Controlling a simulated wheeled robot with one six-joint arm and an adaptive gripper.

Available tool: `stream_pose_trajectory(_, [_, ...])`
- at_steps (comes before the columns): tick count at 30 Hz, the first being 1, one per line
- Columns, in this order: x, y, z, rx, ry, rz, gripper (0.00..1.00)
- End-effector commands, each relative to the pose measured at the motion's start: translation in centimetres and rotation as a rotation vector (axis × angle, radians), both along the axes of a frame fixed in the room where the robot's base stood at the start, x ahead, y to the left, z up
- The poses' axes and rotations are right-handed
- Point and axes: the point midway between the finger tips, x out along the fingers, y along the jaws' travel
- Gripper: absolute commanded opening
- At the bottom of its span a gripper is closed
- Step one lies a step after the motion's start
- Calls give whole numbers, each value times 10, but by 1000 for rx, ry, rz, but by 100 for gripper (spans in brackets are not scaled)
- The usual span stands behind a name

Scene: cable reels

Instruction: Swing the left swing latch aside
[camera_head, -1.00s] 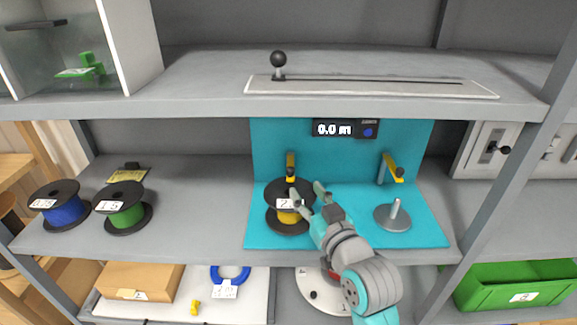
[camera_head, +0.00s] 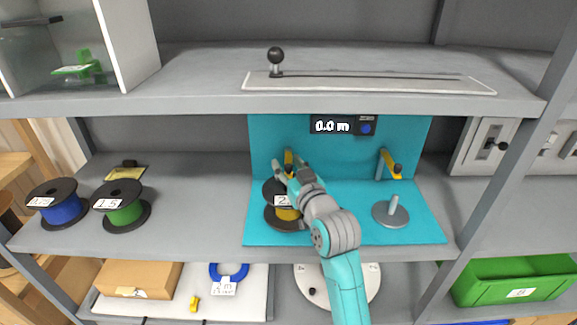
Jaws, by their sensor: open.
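The left swing latch (camera_head: 289,157) is a yellow arm on the turquoise back panel, above the yellow cable reel (camera_head: 283,215). The latch's lower part is partly hidden by my gripper. My gripper (camera_head: 289,165) is open, its fingers at the latch over the top of the reel. I cannot tell whether the fingers touch the latch. The reel has black flanges and a white label, and stands on the turquoise base at the left station. The right swing latch (camera_head: 389,162) is yellow with a dark knob, above an empty grey spindle disc (camera_head: 391,212).
A display (camera_head: 343,126) reading 0.0 m is on the panel under the upper shelf (camera_head: 200,102). Blue (camera_head: 58,207) and green (camera_head: 121,208) reels stand on the left of the shelf. A green bin (camera_head: 515,280) is at lower right. The shelf between green reel and turquoise base is clear.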

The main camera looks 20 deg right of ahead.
Motion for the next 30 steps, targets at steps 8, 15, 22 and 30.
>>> stream_pose_trajectory(8, [0,0,0,0,0,0,0])
stream_pose_trajectory(15, [0,0,0,0,1,0,0])
stream_pose_trajectory(22, [1,4,0,0,1,-24,0])
stream_pose_trajectory(30, [5,16,-1,-1,2,-124,0])
